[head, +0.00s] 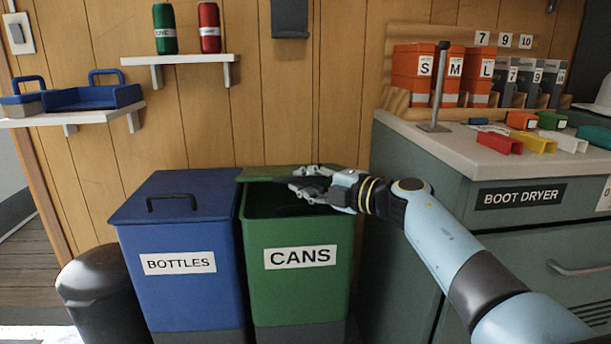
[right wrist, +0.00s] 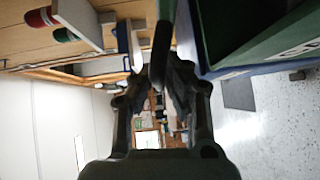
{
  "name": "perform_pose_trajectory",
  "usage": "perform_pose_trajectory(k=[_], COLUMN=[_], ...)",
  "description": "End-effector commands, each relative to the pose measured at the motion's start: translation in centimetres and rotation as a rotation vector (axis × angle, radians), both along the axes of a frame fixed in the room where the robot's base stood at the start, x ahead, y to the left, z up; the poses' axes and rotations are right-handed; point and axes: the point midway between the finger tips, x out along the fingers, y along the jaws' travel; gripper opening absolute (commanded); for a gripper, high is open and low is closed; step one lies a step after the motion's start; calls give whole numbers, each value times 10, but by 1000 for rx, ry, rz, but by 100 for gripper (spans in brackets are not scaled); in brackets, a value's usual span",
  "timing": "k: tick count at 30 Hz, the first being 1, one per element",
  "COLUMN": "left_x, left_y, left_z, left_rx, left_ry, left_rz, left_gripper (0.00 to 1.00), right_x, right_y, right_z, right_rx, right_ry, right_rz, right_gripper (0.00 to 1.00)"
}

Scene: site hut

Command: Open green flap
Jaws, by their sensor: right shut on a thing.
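The green bin (head: 297,285) marked CANS stands against the wood wall. Its green flap (head: 252,174) is lifted, and its edge shows at the back behind my gripper; the dark inside of the bin is visible below. My right gripper (head: 305,186) is over the bin's opening and shut on the flap's dark handle, which the hand mostly hides. In the right wrist view a black bar (right wrist: 162,50) runs between the fingers, with the green bin (right wrist: 275,30) at the upper right. My left gripper is not in view.
A blue bin (head: 180,255) marked BOTTLES, lid shut, stands close at the left. A black bin (head: 95,292) is beside it. The boot dryer cabinet (head: 470,270) stands at the right. A shelf (head: 180,59) with a green and a red can hangs above.

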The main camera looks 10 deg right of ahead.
Motion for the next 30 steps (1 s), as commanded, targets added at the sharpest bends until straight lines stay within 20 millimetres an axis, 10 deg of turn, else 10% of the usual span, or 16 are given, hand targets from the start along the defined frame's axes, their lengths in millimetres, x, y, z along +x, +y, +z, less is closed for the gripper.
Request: perform_pose_trajectory(k=[30], left_x=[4], left_y=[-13], left_z=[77], left_rx=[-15], left_ry=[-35], left_rz=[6], left_gripper=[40], right_x=[46], right_y=[0], right_z=[100], right_rx=[2], right_ry=[87], right_rz=[0], right_gripper=[0])
